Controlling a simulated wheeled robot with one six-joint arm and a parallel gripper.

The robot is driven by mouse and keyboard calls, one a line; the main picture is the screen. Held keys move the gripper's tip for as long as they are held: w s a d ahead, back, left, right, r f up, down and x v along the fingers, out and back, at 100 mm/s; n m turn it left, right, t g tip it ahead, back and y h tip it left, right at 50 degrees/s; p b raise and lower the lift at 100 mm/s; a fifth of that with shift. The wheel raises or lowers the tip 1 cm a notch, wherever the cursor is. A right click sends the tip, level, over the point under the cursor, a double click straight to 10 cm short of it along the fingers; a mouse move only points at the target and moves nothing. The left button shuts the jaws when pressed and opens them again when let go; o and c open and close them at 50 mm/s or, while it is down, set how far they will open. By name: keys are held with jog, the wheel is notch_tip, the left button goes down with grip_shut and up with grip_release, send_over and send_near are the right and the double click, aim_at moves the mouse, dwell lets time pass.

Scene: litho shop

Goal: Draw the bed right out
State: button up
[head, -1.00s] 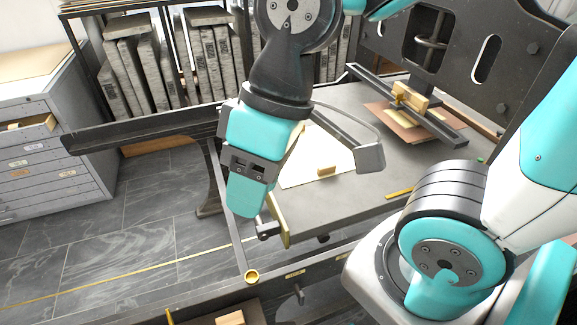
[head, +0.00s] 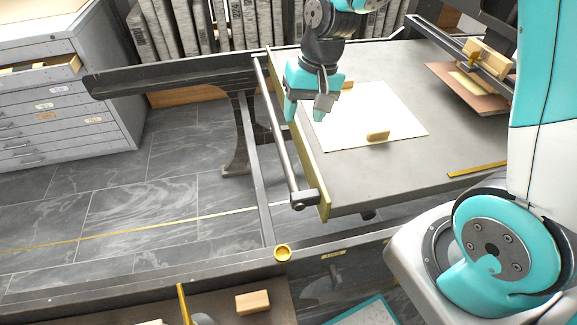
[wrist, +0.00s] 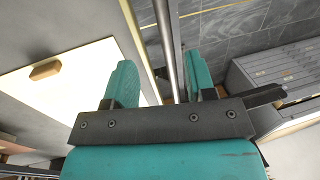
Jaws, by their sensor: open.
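The bed (head: 440,130) is a flat grey slab on the press frame, bearing a white sheet (head: 350,125). A steel handle bar (head: 283,150) runs along its left end, beside a brass-coloured edge strip (head: 312,175). My gripper (head: 306,115) is open, with teal fingers pointing down, near the far half of the bar. In the wrist view, the bar (wrist: 166,40) passes between the two open fingers (wrist: 160,82). I cannot tell whether the fingertips reach down to its height. The gripper hides part of the bar and sheet in the head view.
Dark rails (head: 180,75) extend left from the bed, with open space between them above the tiled floor (head: 140,210). A grey drawer cabinet (head: 65,110) stands at left, one drawer open. A wooden block (head: 378,136) lies on the sheet.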

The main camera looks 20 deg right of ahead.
aim_at(289, 164)
jog(key=a+f, duration=0.1)
jog(key=f, duration=0.4)
jog(key=a+f+b, duration=0.1)
jog(key=f, duration=0.3)
jog(key=a+f, duration=0.1)
jog(key=f, duration=0.4)
jog(key=shift+w+f+b, duration=0.2)
jog(key=shift+f+b, duration=0.1)
jog(key=shift+b, duration=0.1)
grip_shut()
